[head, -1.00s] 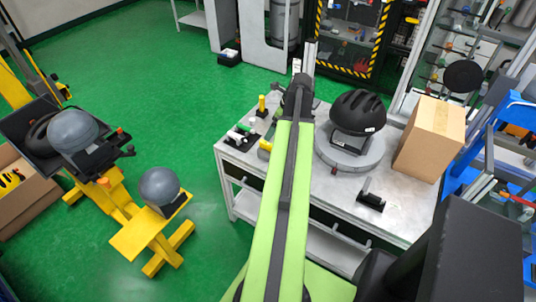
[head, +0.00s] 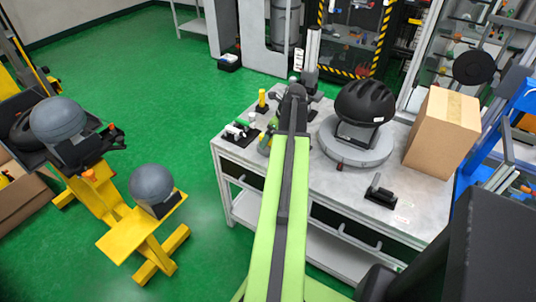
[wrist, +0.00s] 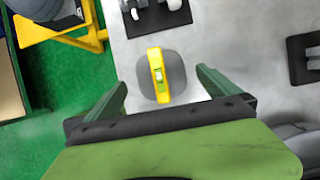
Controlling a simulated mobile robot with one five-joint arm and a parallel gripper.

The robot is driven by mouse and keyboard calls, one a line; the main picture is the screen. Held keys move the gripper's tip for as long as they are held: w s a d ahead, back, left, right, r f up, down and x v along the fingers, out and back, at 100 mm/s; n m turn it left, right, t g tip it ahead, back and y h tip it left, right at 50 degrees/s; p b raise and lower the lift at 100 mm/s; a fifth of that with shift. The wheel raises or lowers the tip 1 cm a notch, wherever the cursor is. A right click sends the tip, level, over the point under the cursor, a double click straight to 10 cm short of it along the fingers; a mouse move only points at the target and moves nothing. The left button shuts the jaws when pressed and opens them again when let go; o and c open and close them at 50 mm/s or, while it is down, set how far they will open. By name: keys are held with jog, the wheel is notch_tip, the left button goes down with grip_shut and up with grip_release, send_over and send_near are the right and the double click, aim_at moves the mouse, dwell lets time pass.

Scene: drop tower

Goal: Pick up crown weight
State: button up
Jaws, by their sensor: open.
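The likely crown weight (wrist: 176,70) is a grey rounded block with a yellow strap across its top, in the middle of the wrist view. It rests on the light grey table top (wrist: 222,45). My gripper (wrist: 162,80) is open, its two green fingers spread left and right of the block in the picture, with visible gaps. I cannot tell the height between fingertips and block. In the head view my arm hides most of this spot on the workbench (head: 330,185).
A black helmet (head: 364,101) sits on a round grey base (head: 345,150) right of my arm, with a cardboard box (head: 443,132) beyond it. A small black stand (head: 381,192) is nearer. Yellow stands with grey domes (head: 152,184) stand at left on green floor.

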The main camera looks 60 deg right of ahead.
aim_at(269, 143)
jog(key=b+x, duration=0.4)
jog(key=shift+s+f+b, duration=0.3)
jog(key=shift+f, duration=0.2)
jog(key=shift+w+f, duration=0.2)
jog(key=shift+f, duration=0.05)
jog(key=shift+r, duration=0.2)
jog(key=shift+c, duration=0.6)
jog(key=c, duration=1.8)
jog(key=shift+r, duration=0.1)
notch_tip(269, 143, up, 4)
jog(key=p, duration=0.4)
jog(key=shift+r, duration=0.15)
jog(key=shift+s+d+r+p, duration=1)
jog(key=shift+s+r+p, duration=0.15)
jog(key=shift+s, duration=0.5)
jog(key=shift+s+d+r+p, duration=1)
jog(key=shift+s+p, duration=0.2)
jog(key=shift+s, duration=0.45)
jog(key=shift+s+d+r+p, duration=0.95)
jog(key=shift+s+r+p, duration=0.2)
jog(key=shift+s, duration=0.55)
